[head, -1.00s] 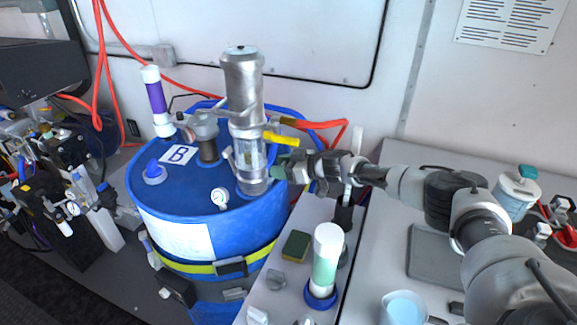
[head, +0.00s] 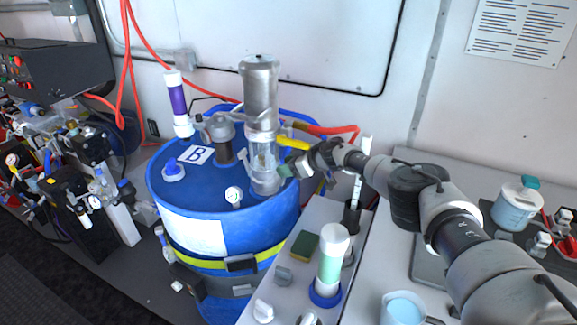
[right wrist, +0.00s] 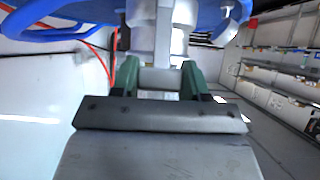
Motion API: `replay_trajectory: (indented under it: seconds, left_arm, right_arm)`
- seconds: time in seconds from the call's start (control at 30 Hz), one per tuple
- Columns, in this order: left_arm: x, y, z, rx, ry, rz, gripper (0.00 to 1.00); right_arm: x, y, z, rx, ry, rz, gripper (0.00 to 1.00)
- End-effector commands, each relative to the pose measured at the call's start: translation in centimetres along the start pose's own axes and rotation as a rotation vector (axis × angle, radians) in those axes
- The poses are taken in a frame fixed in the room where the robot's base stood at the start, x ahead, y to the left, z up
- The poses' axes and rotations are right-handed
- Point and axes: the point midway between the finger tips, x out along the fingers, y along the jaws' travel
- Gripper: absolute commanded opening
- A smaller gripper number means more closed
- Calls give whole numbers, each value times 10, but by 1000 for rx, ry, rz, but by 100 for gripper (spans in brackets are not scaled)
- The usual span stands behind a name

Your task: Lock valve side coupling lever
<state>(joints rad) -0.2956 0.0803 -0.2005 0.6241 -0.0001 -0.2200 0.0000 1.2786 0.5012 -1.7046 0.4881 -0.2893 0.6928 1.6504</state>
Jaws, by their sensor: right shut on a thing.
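A metal pump (head: 260,95) with a clear lower section stands upright on the blue drum (head: 225,215) marked B. A yellow lever (head: 293,143) sticks out to the right from its side. My right gripper (head: 288,171), with green fingertips, is low at the pump's right side, below the yellow lever. In the right wrist view its green fingers (right wrist: 161,80) are shut on a light grey part (right wrist: 160,77) between them. I cannot tell whether this part is the coupling lever; the gripper and arm hide much of that side. My left gripper is not in view.
A purple-banded tube (head: 178,105) and a grey fitting (head: 220,140) stand on the drum left of the pump. An orange hose (head: 335,130) runs behind my right wrist. A green-banded bottle (head: 331,262) and a sponge (head: 305,245) occupy the counter in front.

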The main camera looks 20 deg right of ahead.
Motion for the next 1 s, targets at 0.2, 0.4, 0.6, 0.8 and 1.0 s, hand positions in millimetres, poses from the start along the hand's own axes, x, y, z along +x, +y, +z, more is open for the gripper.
replay_trajectory:
  seconds: [0.2, 0.4, 0.6, 0.8, 1.0]
  left_arm:
    - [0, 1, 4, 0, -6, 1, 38]
    - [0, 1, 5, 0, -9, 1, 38]
    - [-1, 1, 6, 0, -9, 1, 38]
    - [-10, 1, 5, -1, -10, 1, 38]
    - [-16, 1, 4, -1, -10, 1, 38]
  right_arm:
    - [0, -1, 2, -1, -3, -1, 60]
    - [0, 0, 1, -1, -1, 0, 70]
    - [-2, 0, 0, -1, -1, 1, 70]
    - [-20, 1, -1, 0, -1, 1, 70]
    - [-52, 1, 0, -1, -1, 1, 70]
